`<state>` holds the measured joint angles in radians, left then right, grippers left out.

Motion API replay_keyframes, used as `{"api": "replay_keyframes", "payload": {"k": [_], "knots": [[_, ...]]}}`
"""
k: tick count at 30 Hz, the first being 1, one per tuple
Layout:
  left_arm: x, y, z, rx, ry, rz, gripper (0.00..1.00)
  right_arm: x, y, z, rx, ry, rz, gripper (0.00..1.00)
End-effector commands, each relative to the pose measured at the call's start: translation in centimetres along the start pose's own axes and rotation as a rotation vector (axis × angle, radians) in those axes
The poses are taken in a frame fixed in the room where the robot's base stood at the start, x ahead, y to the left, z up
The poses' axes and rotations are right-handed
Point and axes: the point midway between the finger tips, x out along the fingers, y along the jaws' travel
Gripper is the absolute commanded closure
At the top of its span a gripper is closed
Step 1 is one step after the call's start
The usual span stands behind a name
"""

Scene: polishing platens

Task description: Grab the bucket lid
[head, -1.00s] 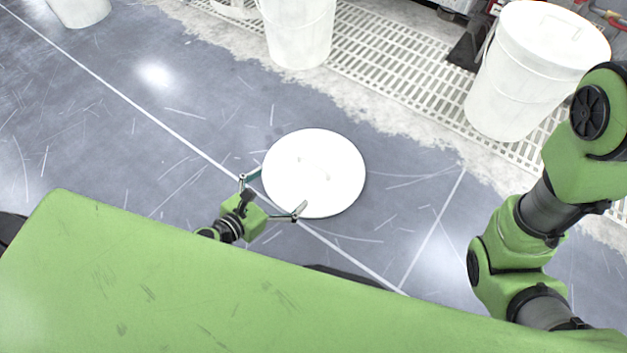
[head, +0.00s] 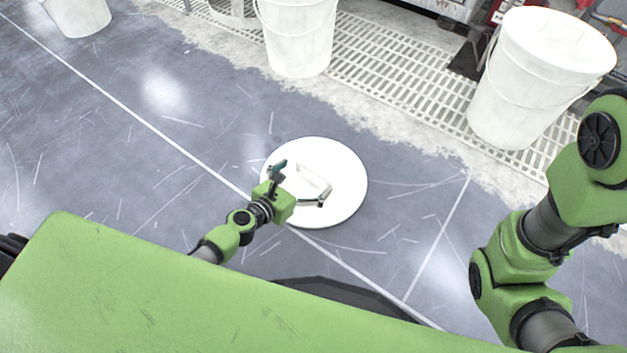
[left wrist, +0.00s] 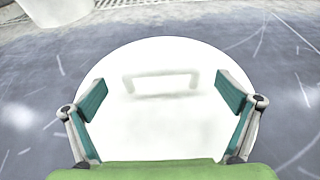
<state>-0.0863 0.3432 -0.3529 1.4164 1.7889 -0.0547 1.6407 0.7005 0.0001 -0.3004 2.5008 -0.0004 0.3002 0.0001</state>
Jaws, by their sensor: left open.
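The bucket lid (head: 345,200) is a round white disc lying on the grey floor in the middle of the head view. It has a raised handle (head: 318,180) near its centre. In the left wrist view the lid (left wrist: 160,60) fills the middle, with its handle (left wrist: 160,82) ahead of and between the fingers. My left gripper (head: 298,184) is open and empty over the near left part of the lid, with the handle just beyond it. In the left wrist view its fingers (left wrist: 161,96) are spread wide on either side. My right gripper is not in view.
White buckets stand at the back: one at the right (head: 540,80), one in the middle (head: 298,40) and one at the far left (head: 78,15). A floor grating (head: 390,80) runs behind the lid. The floor around the lid is clear.

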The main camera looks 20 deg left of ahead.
Motion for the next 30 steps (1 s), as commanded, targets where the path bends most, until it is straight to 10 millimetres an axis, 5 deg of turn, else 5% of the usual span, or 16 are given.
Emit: {"api": "replay_keyframes", "payload": {"k": [6,14,21,30], "knots": [[2.4,0.1,-0.2,0.001,0.000,0.001,0.01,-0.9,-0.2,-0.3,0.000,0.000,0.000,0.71],[2.6,0.0,-0.1,0.000,0.000,0.001,0.01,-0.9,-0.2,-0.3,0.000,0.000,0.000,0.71],[2.6,0.0,-0.1,0.000,0.000,0.001,0.60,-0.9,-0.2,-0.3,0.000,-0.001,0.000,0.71],[2.6,0.0,0.1,0.000,-0.001,0.001,0.67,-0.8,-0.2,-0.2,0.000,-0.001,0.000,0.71]]}}
